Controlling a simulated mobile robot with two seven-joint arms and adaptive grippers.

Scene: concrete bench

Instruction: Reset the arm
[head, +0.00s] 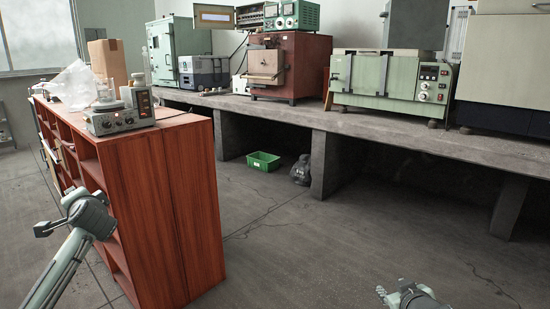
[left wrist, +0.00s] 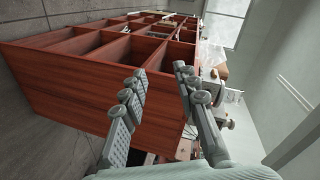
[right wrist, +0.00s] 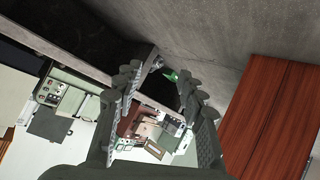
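My left arm (head: 78,240) rises from the lower left of the head view, in front of the red-brown wooden shelf unit (head: 165,200).
A concrete bench (head: 400,132) runs along the right, carrying a red-brown furnace (head: 303,65) and a pale green oven (head: 385,80). A green crate (head: 263,161) and a dark bag (head: 301,171) lie on the floor beneath. A hot plate (head: 118,120) stands on the shelf unit. The middle floor is clear.

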